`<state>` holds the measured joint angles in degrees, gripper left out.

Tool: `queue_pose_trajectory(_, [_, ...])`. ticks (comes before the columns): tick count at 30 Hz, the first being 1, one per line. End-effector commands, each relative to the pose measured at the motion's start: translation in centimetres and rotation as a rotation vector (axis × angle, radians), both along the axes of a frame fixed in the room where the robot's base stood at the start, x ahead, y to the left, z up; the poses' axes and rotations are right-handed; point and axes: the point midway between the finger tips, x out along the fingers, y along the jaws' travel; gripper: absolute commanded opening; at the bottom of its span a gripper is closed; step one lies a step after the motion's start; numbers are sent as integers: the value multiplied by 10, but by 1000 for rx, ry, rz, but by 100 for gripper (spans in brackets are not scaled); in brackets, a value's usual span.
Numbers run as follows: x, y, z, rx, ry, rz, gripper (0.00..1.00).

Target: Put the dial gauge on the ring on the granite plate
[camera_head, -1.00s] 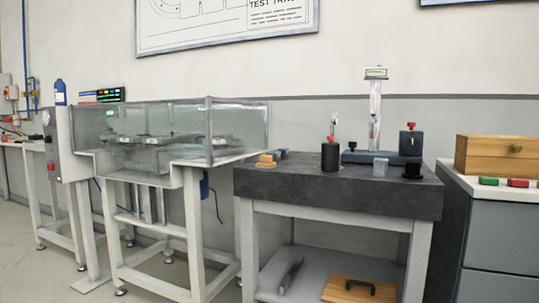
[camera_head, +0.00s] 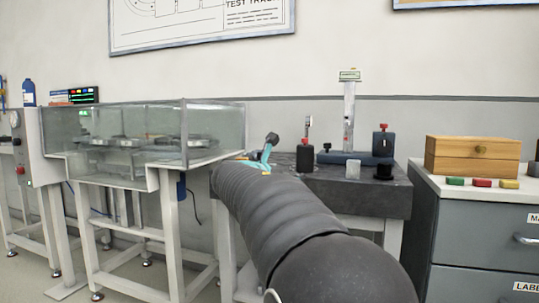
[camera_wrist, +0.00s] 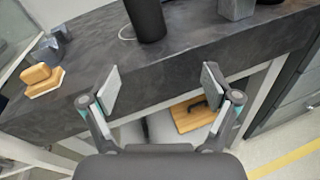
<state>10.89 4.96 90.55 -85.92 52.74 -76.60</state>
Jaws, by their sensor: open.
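The granite plate (camera_head: 330,193) is the dark slab top of the right-hand table; its front part shows in the wrist view (camera_wrist: 190,63). A black cylinder (camera_head: 305,158) with a thin stem and small round head (camera_head: 308,125), perhaps the dial gauge, stands upright on it. Its lower part shows in the wrist view (camera_wrist: 146,18). A thin white arc (camera_wrist: 122,36), perhaps the ring, shows left of the cylinder's foot, the rest hidden. My gripper (camera_head: 263,156) is at the plate's left part in the head view; in the wrist view (camera_wrist: 160,80) it is open and empty, apart from the cylinder.
A height stand (camera_head: 349,115), a red-knobbed dark block (camera_head: 382,142), a grey block (camera_head: 353,169) and a black flanged piece (camera_head: 384,171) stand on the plate. A glass tank (camera_head: 120,135) stands left, a drawer cabinet (camera_head: 465,220) right.

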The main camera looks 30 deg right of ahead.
Motion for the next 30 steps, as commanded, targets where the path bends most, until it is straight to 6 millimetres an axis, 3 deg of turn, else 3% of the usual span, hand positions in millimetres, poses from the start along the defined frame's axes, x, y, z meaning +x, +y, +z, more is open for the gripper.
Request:
queue_pose_trajectory(3, [19, -12, 15, -127, 88, 1, 88])
queue_pose_trajectory(7, [29, -20, 23, -187, 129, 0, 88])
queue_pose_trajectory(18, [55, -76, 24, -191, 133, -1, 88])
queue_pose_trajectory(30, [70, -105, 26, -191, 131, 0, 88])
